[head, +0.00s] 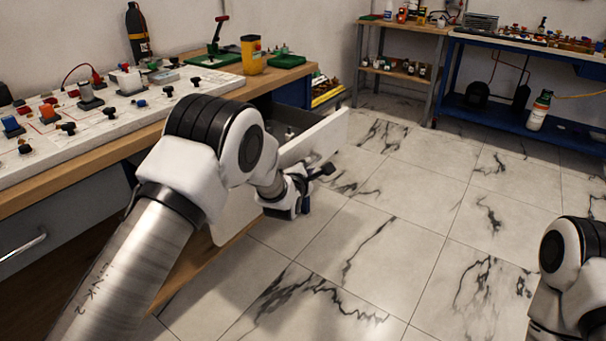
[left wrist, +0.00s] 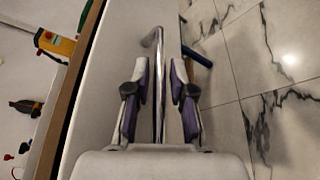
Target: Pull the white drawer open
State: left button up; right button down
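The white drawer (head: 318,138) stands partly out of the wooden-topped bench, with part of its dark inside showing behind the front panel. Its white front (left wrist: 105,75) also shows in the left wrist view, with a metal bar handle (left wrist: 158,75) on it. My left gripper (head: 308,185) is at the drawer front, partly hidden by its own arm in the head view. In the left wrist view its two fingers (left wrist: 160,90) lie on either side of the handle, with a gap visible on both sides. My right arm shows at the lower right; its gripper is out of view.
The bench top (head: 262,82) carries a white board with knobs and a yellow device (head: 252,54). Marble-tiled floor (head: 400,210) is clear in front. A blue bench (head: 500,115) stands at the back right.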

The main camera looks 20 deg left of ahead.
pick_arm(q)
jog(key=v, duration=1.1)
jog(key=shift+s, duration=0.15)
